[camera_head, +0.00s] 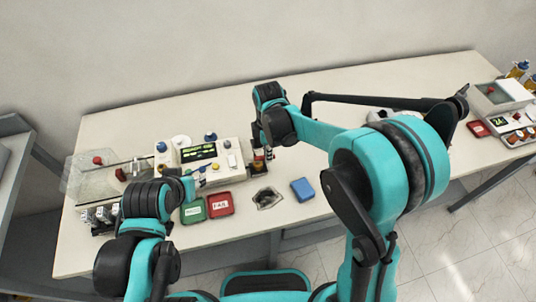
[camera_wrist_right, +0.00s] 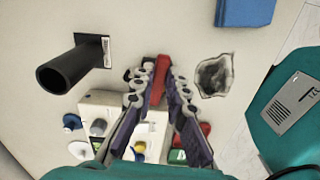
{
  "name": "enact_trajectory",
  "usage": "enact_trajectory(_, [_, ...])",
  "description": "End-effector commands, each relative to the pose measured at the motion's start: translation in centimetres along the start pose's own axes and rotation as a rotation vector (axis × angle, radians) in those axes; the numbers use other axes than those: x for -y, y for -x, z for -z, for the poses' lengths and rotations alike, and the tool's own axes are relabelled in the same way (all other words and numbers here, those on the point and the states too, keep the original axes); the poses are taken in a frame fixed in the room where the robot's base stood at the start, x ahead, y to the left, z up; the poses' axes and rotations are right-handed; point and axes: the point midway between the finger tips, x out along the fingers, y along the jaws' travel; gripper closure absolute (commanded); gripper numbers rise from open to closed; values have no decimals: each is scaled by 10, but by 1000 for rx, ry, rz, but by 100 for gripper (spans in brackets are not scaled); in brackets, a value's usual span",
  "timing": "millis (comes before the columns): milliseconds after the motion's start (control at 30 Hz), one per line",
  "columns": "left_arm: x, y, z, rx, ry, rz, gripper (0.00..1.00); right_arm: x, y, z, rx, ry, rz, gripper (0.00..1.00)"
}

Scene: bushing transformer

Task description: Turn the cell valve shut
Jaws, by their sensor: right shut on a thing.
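My right gripper (camera_head: 262,152) reaches down at the right end of the white instrument (camera_head: 228,163) with a lit display. In the wrist view the right gripper (camera_wrist_right: 158,82) is shut on a red bar (camera_wrist_right: 160,72), which looks like the cell valve's handle. The fingers hide its lower part, and its turn angle is hard to tell. My left gripper (camera_head: 189,184) is at the instrument's front left, above the green tray; its fingers are too small to read.
A green tray (camera_head: 193,212) and a red tray (camera_head: 220,205) lie in front of the instrument. A grey pouch (camera_head: 267,198) and a blue block (camera_head: 303,189) lie to their right. A black tube (camera_wrist_right: 70,70) stands beside the right gripper. A clear case (camera_head: 88,178) is at the left.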

Motion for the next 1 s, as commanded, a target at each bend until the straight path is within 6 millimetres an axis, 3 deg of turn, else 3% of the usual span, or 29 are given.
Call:
enact_trajectory(300, [0, -1, -1, 0, 0, 0, 60, -4, 0, 0, 1, 103, -1, 100])
enact_trajectory(800, [0, -1, -1, 0, 0, 0, 60, -5, 0, 0, 1, 120, -2, 100])
enact_trajectory(833, [0, -1, -1, 0, 0, 0, 60, -5, 0, 0, 1, 120, -2, 81])
enact_trajectory(900, [0, -1, -1, 0, 0, 0, 60, -5, 0, 0, 1, 119, -2, 66])
enact_trajectory(1000, [0, -1, -1, 0, 0, 0, 60, -5, 0, 0, 1, 119, -1, 66])
